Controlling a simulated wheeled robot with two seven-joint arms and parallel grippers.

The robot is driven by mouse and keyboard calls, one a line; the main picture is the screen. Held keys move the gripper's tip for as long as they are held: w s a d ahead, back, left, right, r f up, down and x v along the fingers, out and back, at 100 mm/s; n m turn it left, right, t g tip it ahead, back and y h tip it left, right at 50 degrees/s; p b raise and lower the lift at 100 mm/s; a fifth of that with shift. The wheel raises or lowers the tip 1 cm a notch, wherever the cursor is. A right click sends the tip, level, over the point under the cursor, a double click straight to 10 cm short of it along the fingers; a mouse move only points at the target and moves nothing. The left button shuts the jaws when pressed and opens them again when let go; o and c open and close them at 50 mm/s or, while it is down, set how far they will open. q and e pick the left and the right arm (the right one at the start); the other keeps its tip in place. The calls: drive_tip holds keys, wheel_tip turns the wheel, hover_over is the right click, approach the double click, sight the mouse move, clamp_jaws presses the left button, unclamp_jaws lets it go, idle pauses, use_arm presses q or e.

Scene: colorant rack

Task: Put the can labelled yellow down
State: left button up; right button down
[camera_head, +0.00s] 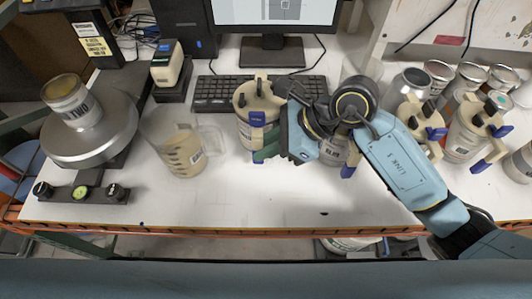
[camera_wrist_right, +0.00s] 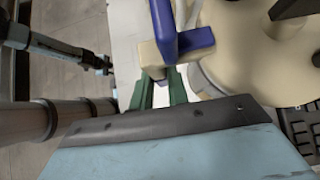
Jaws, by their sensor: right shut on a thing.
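A can with a cream lid and blue clamp parts (camera_head: 258,98) is in the middle of the head view, in front of the keyboard. Its label is too small to read, so I cannot tell whether it says yellow. My right gripper (camera_head: 266,152) has its green fingers shut on this can's handle, at its front right. In the right wrist view the green fingers (camera_wrist_right: 160,92) are at the cream and blue handle (camera_wrist_right: 180,42), beside the round cream lid (camera_wrist_right: 235,50). I cannot tell whether the can touches the table. My left gripper is not in view.
A clear measuring jug (camera_head: 185,155) stands left of the can. A can (camera_head: 66,100) sits on a round scale plate (camera_head: 85,150) at far left. Another can (camera_head: 333,152) is partly hidden behind my right arm. Several lidded and open cans crowd the right. The front middle of the white table is clear.

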drive_tip(key=shift+w+f, duration=0.1)
drive_tip(key=shift+f, duration=1.75)
drive_tip(key=shift+f, duration=0.15)
drive_tip(key=c, duration=1.4)
unclamp_jaws()
drive_tip(key=shift+f, duration=0.1)
drive_tip(key=shift+o, duration=0.2)
drive_tip(key=b+v, duration=0.1)
drive_tip(key=v, duration=1.1)
